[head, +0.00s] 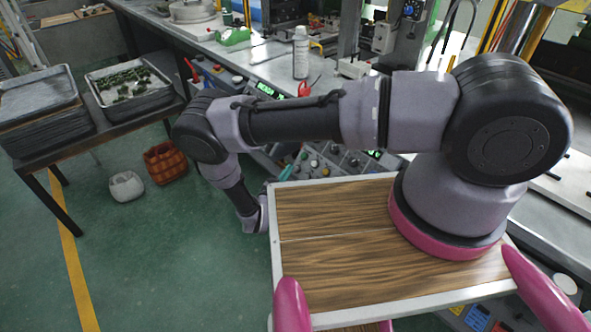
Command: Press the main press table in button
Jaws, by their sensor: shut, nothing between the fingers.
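The control panel (335,162) of the press shows in the head view beyond my wooden top. It carries several small round knobs and buttons and green lit displays. My arm crosses in front of the panel and covers part of it. The labels are too small to read, so I cannot tell which one is the main press table in button. My arm reaches left and bends down, its last visible link by the left edge of my wooden top. My gripper is hidden beyond that edge.
At left, a dark table (125,132) holds trays. A brown basket (165,162) and a white sack (126,186) sit on the green floor (165,255). The floor at lower left is clear.

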